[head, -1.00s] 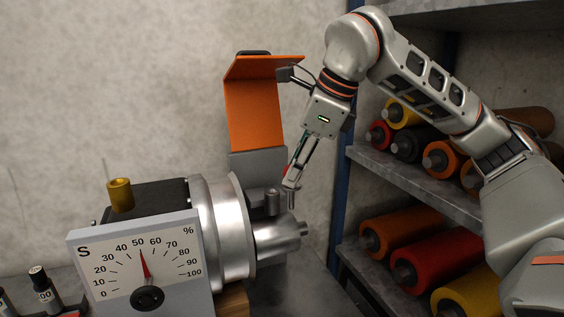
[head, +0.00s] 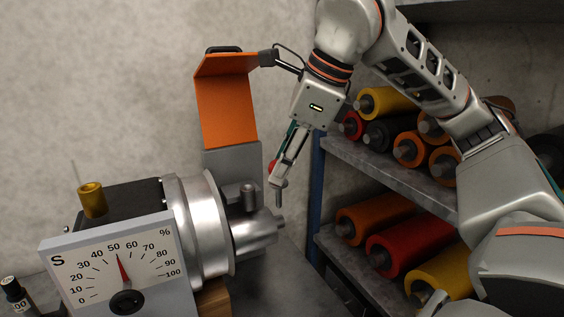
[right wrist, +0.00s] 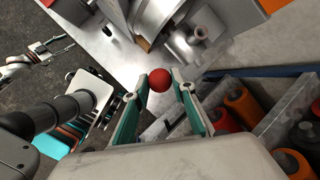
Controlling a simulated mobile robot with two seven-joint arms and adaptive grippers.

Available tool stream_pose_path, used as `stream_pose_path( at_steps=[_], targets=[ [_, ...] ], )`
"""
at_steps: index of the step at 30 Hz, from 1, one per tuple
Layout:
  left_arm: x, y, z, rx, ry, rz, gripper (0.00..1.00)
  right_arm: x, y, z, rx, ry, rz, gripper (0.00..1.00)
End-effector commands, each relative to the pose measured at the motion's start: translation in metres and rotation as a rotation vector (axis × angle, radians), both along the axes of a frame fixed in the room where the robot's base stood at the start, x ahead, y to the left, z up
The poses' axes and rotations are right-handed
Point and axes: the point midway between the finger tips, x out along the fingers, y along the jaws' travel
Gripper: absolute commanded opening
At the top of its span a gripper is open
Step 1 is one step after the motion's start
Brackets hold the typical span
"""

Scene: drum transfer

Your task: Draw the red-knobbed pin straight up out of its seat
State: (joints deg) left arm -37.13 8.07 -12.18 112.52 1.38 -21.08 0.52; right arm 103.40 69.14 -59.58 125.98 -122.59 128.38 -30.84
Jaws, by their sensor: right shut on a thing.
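My right gripper (head: 279,180) is shut on the red knob (head: 271,166) of the pin, above and to the right of the machine's spindle (head: 255,232). The knob is partly hidden by a finger. A thin grey shaft (head: 281,197) shows below the fingers, with its lower end apparently clear of the spindle. In the right wrist view the red ball knob (right wrist: 160,79) sits between the teal-lined fingers; its shaft is hidden. What looks like my left gripper (right wrist: 48,48) shows small at the left of that view, too unclear to read.
The machine carries a dial (head: 120,265), a brass cup (head: 91,199) and a short upright grey cylinder (head: 248,196). An orange flap (head: 228,105) stands raised behind. A shelf rack (head: 390,165) with coloured rollers stands close on the right. Bare wall lies behind the gripper.

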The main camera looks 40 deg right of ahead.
Motion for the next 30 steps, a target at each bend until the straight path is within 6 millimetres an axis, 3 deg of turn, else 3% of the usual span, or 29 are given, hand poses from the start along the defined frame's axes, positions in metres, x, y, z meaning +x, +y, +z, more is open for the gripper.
stream_pose_path(
  at_steps=[24,30],
  targets=[
    [-0.002,0.0,0.0,0.0,0.007,0.001,0.4,0.0,0.0,0.043,0.001,-0.002,0.0,0.02],
    [-0.002,0.0,0.001,0.0,0.006,0.001,0.4,0.0,0.0,0.046,0.0,-0.001,0.0,0.02]
  ],
)
